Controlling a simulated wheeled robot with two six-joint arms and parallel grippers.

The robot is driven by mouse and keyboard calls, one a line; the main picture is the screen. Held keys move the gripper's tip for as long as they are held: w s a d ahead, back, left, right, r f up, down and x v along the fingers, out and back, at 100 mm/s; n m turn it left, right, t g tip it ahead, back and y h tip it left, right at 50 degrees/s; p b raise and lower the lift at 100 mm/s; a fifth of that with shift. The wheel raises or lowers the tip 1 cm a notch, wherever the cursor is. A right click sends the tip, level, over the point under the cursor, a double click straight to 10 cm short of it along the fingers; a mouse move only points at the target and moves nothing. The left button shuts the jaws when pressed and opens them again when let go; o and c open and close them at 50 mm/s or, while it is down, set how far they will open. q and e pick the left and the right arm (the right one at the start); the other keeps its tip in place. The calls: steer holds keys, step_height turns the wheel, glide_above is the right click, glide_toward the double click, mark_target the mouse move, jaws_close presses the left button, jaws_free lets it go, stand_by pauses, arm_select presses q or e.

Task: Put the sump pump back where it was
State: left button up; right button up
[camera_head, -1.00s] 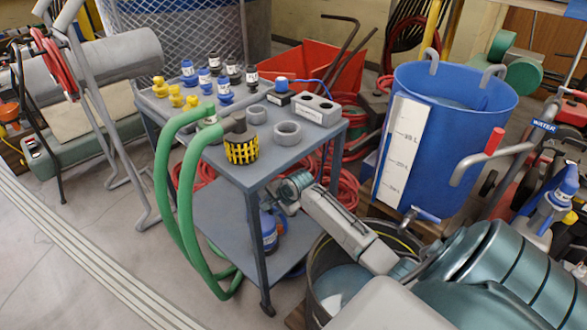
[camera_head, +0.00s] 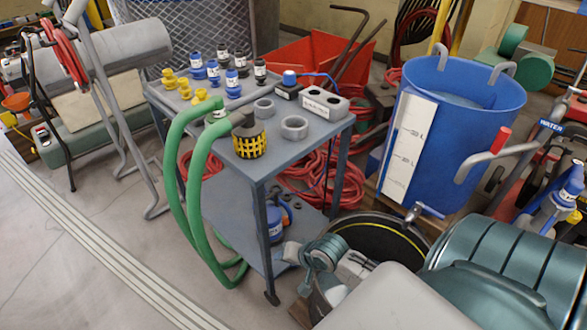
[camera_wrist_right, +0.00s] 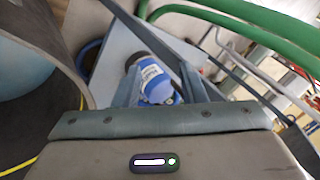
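A blue body with a white label (camera_head: 275,226) stands on the lower shelf of the grey cart. I take it for the sump pump, but its label is too small to read. In the right wrist view a blue body with a white label (camera_wrist_right: 155,82) shows between my fingers, seemingly beyond their tips. My right gripper (camera_head: 290,252) is low at the cart's front right corner, beside the black tub (camera_head: 375,238). Its fingers look apart, with nothing clearly held. The tub's inside is partly hidden by my arm. My left gripper is out of view.
The cart's top (camera_head: 290,157) carries a yellow-caged strainer (camera_head: 249,139) on a green hose (camera_head: 188,190), several small fittings and grey rings. A blue water barrel (camera_head: 455,120) stands right of the cart. Red hose (camera_head: 310,177) lies behind it.

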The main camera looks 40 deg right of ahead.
steer(key=s+a+r+n+t, duration=0.2)
steer(key=s+a+r+n, duration=0.7)
steer(key=s, duration=0.3)
steer(key=shift+s, duration=0.35)
steer(key=shift+a, duration=0.1)
